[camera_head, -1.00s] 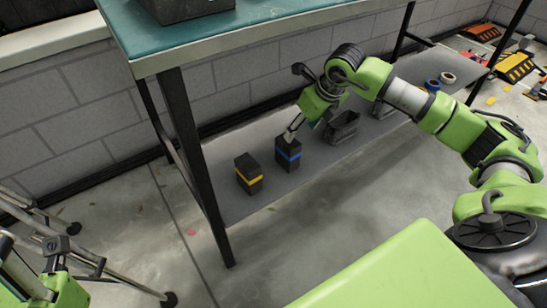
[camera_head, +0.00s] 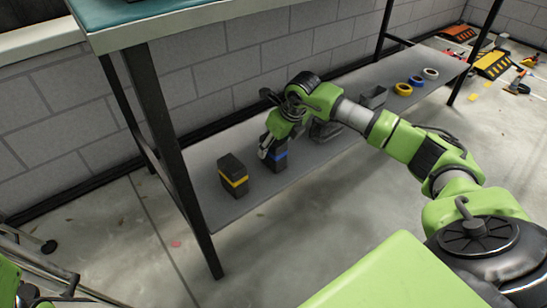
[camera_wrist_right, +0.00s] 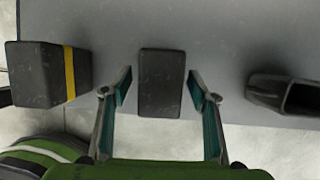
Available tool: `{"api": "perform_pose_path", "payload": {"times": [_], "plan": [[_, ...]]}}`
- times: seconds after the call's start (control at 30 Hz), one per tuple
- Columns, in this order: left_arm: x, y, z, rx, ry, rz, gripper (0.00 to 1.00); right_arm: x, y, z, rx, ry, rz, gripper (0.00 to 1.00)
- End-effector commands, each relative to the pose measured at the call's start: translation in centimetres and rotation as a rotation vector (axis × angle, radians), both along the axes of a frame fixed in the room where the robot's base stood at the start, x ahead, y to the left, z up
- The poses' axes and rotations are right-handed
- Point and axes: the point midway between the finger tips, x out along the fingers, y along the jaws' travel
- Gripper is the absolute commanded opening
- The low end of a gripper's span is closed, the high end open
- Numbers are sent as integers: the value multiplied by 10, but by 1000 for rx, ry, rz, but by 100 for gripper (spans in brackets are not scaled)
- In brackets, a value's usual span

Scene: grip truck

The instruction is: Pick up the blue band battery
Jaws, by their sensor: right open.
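The blue band battery (camera_head: 279,160) is a dark block with a blue stripe, upright on the lower shelf and partly hidden by my right gripper. In the right wrist view the block (camera_wrist_right: 160,82) shows from above, its blue band out of sight. My right gripper (camera_head: 265,152) is open above it; in the right wrist view its fingers (camera_wrist_right: 160,92) are on either side of the block, with gaps on both sides. Part of my left arm (camera_head: 30,290) shows at the lower left; its jaws are not clearly seen.
A yellow band battery (camera_head: 233,177) stands just left on the same shelf (camera_head: 232,206). A dark open bin (camera_head: 325,131), a grey bin (camera_head: 373,96) and tape rolls (camera_head: 416,80) are further right. The table leg (camera_head: 175,160) and teal tabletop (camera_head: 120,12) stand close by.

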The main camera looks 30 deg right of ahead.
Motion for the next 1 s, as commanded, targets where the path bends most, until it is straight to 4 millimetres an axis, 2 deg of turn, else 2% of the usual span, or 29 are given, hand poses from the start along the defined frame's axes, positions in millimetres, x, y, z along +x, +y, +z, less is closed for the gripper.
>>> {"api": "perform_pose_path", "payload": {"times": [0.1, 0.33, 0.53, 0.57, 0.87, 1.0], "plan": [[-2, 0, 1, 1, -15, 1, 40, 3, 0, -8, 0, -1, 0, 54], [-2, -1, 3, 1, -15, 1, 40, 4, 0, -7, 0, -1, 0, 54], [-2, -1, 3, 1, -15, 1, 40, 3, 0, -7, 0, -1, 0, 2], [-2, -1, 3, 1, -15, 1, 40, 3, 0, -7, 0, -1, 0, 0], [-2, -1, 4, 1, -15, 0, 40, 4, 0, -4, 1, -4, 0, 0], [-3, 0, 8, -1, -16, 0, 40, 4, 0, 7, 0, -5, 0, 0]]}}
